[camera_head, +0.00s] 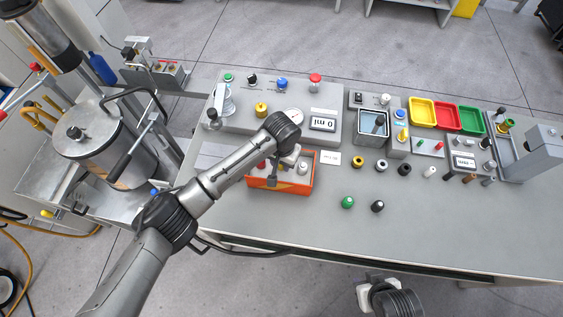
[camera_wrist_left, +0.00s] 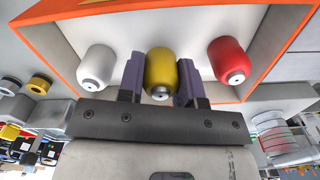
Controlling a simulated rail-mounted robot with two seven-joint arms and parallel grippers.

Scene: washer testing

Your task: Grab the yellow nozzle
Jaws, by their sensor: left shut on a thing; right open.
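The yellow nozzle (camera_wrist_left: 161,72) sits between the two fingers of my left gripper (camera_wrist_left: 160,84) in the left wrist view, and the gripper is shut on it. A white nozzle (camera_wrist_left: 97,68) is on one side and a red nozzle (camera_wrist_left: 229,62) on the other. All three are in an orange box (camera_wrist_left: 275,60). In the head view my left gripper (camera_head: 273,178) reaches down into the orange box (camera_head: 262,185) from above, and the arm hides the yellow nozzle. My right gripper (camera_head: 372,283) is at the bottom edge, in front of the table and empty.
A grey panel (camera_head: 235,115) with knobs and a gauge stands behind the box. Yellow (camera_head: 423,110), red (camera_head: 447,116) and green (camera_head: 471,119) trays are at the back right. Small green (camera_head: 348,202) and black (camera_head: 377,206) parts stand right of the box. The table front is mostly clear.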

